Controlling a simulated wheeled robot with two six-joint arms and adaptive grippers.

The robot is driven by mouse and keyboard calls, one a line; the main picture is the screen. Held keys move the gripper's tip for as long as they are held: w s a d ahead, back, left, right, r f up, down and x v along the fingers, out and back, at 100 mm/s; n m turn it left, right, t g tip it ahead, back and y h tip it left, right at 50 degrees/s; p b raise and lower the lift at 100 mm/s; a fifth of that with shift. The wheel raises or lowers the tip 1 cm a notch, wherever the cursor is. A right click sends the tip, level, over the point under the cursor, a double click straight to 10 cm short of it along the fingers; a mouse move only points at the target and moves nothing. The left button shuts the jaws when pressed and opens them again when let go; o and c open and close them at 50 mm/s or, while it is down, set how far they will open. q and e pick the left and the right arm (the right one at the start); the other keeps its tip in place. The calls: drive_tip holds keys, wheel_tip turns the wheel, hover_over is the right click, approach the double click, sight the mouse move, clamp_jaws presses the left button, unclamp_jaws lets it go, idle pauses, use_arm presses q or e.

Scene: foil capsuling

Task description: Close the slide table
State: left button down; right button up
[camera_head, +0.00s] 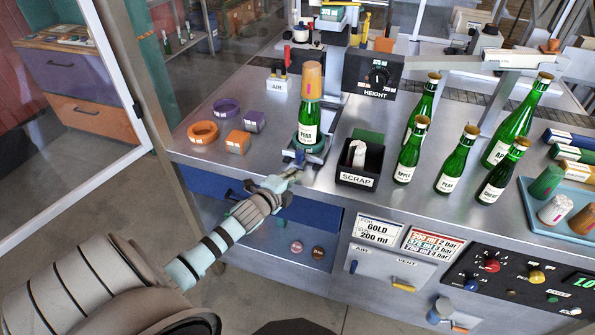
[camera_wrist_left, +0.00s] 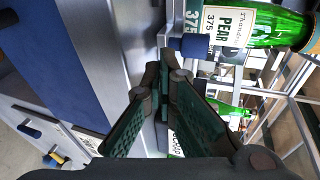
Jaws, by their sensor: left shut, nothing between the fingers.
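The slide table (camera_head: 318,154) is a small metal plate at the front of the bench, with a blue knob (camera_head: 299,156) on its front. A green bottle labelled PEAR (camera_head: 308,128) stands upright on it, with an orange foil capsule (camera_head: 313,80) over its neck. My left gripper (camera_head: 290,177) is shut and empty at the bench's front edge, just below the knob. In the left wrist view the fingertips (camera_wrist_left: 166,70) are close to the blue knob (camera_wrist_left: 189,46); I cannot tell if they touch. My right gripper is not in view.
A black SCRAP bin (camera_head: 359,180) stands right of the slide table, with several green bottles (camera_head: 409,152) beyond it. Orange and purple rings and blocks (camera_head: 203,131) lie to the left. A HEIGHT dial box (camera_head: 372,76) stands behind. A blue drawer (camera_head: 310,213) is below the bench edge.

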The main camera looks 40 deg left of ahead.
use_arm(q)
drive_tip(key=shift+w+a, duration=0.15)
drive_tip(key=shift+w, duration=1.1)
drive_tip(key=shift+a, duration=0.1)
